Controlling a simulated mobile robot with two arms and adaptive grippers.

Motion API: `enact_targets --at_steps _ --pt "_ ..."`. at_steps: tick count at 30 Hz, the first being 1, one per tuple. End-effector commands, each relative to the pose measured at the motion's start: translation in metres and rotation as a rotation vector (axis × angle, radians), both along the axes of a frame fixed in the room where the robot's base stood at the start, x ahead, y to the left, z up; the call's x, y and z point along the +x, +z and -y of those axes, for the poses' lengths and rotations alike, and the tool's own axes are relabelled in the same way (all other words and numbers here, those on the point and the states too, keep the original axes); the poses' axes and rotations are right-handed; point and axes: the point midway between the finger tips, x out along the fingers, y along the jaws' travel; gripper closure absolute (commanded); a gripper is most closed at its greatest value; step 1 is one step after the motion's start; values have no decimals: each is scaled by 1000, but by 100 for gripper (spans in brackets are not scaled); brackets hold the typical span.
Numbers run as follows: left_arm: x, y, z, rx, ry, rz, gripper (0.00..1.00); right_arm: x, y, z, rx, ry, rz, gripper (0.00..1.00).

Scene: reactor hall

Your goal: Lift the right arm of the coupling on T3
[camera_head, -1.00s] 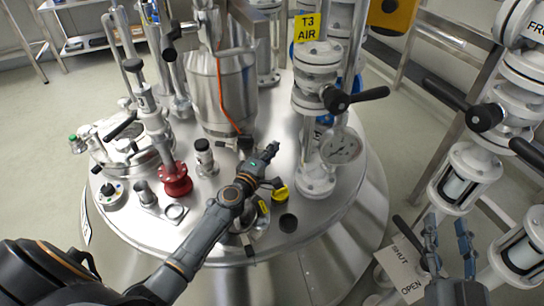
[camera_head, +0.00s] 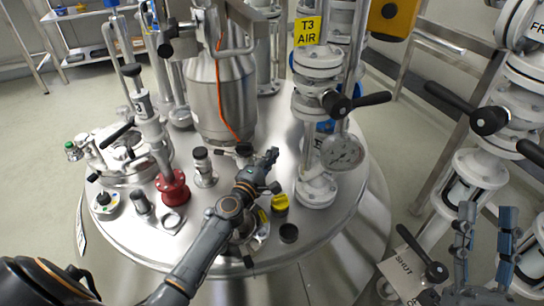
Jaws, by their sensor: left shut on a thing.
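The T3 vessel lid (camera_head: 325,222) fills the middle of the head view. A yellow T3 AIR label (camera_head: 307,31) hangs on the white pipe column behind. Silver coupling metal with a yellow mark (camera_head: 262,228) shows beside my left forearm, which hides most of that spot. I cannot make out the coupling's two arms separately. My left gripper (camera_head: 270,157) reaches over the lid, in front of the steel canister (camera_head: 222,95). It is shut on a small part that I cannot identify. My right gripper (camera_head: 487,228) is open and empty at the lower right, apart from the lid.
A yellow-capped fitting (camera_head: 280,202) and a black cap (camera_head: 288,233) stand right of my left arm. A pressure gauge (camera_head: 342,152) and black valve handle (camera_head: 358,101) are further right. A red flanged fitting (camera_head: 173,189) stands left. A SHUT sign (camera_head: 402,278) is near my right gripper.

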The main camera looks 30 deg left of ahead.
Motion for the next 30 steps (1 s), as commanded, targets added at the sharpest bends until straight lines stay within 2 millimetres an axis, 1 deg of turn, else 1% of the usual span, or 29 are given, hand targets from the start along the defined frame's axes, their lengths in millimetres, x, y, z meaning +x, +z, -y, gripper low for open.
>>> enact_targets --at_steps 2,3,6,17,25,30 --pt "0 0 -1 -2 2 0 100 0 0 0 0 0 -1 60" --pt "0 0 -1 -2 2 0 89 0 0 0 0 0 -1 60" --pt "0 0 -1 -1 2 0 69 0 0 0 0 0 -1 60" --pt "1 2 0 1 -1 3 69 0 0 0 0 1 -1 60" --pt "5 23 2 9 -9 27 69 0 0 0 -1 0 -2 60" --pt "4 31 2 7 -10 25 69 0 0 0 -1 0 -2 60"
